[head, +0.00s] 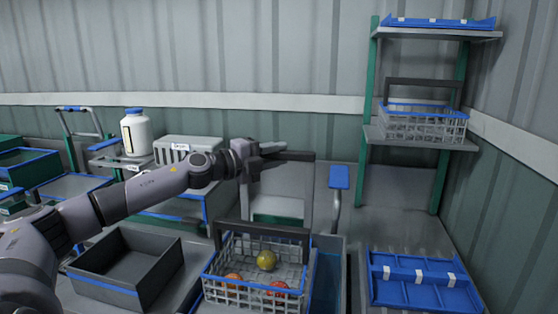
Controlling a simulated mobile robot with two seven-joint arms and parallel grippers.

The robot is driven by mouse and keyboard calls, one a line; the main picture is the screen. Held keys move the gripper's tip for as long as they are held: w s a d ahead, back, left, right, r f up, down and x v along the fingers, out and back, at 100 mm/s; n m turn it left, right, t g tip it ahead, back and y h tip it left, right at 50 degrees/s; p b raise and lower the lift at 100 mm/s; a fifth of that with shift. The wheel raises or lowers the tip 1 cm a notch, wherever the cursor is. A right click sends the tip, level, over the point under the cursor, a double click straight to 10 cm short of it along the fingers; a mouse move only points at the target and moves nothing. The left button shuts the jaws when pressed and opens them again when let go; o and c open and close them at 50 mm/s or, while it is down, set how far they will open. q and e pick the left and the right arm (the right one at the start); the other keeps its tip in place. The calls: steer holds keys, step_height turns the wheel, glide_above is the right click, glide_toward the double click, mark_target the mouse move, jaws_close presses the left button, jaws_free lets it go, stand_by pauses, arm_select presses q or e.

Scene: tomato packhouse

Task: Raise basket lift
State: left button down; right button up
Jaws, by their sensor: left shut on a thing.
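My left gripper (262,152) is near the middle of the head view, reaching in from the left. It is shut on a dark horizontal bar (294,156) that sticks out to its right; its fingertips are hard to make out. Below it stands a wire basket (226,292) with a blue rim and a dark raised handle (262,229). A yellow-green tomato (266,260) and orange-red tomatoes (278,288) lie in the basket. The gripper is above and apart from the basket's handle. My right gripper is not in view.
A blue-topped grey lever (339,177) stands right of the bar. An empty dark tray (124,272) is left of the basket. A blue divided tray (422,281) lies at right, below a shelf rack (440,143) holding another basket (424,122). A white jug (137,133) stands behind my arm.

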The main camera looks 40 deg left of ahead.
arm_select(q)
steer(key=shift+a+r+p, duration=0.1)
steer(key=shift+r+p, duration=0.4)
steer(key=shift+r, duration=0.65)
steer(key=c, duration=1)
jaws_free()
steer(key=shift+o, duration=0.2)
steer(key=shift+f, duration=0.2)
steer(key=shift+f, duration=0.15)
steer(key=shift+s+a+f+b, duration=0.15)
steer(key=shift+s+b, duration=0.1)
steer(key=shift+b, duration=0.55)
steer(key=b+v, duration=0.6)
steer(key=b, duration=1.1)
steer(key=shift+s+r, duration=0.3)
